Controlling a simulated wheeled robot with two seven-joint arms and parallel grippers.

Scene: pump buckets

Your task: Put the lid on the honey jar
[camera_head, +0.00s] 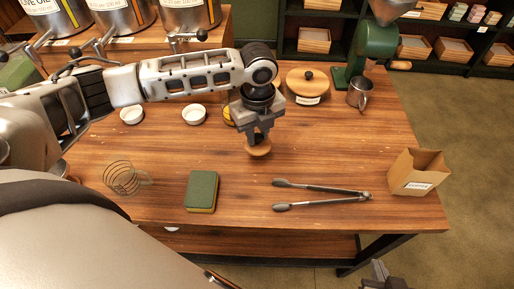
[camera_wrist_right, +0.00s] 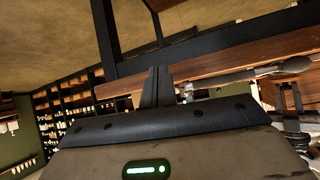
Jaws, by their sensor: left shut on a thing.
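My left gripper (camera_head: 258,136) is shut on a small round wooden lid (camera_head: 259,149) and holds it over the wooden table (camera_head: 330,150). A yellow thing (camera_head: 228,114), probably the honey jar, shows just left of the gripper. It is mostly hidden behind my left arm and gripper, so its opening cannot be seen. The lid is apart from it, to the right and nearer in the picture. My right gripper (camera_head: 384,276) is low, in front of the table. Its dark fingers (camera_wrist_right: 159,86) show in the right wrist view, but their gap is unclear.
Two white bowls (camera_head: 193,114) stand left of the jar. A wooden-lidded container (camera_head: 308,88), metal cup (camera_head: 359,93) and green grinder (camera_head: 372,48) are at the back right.

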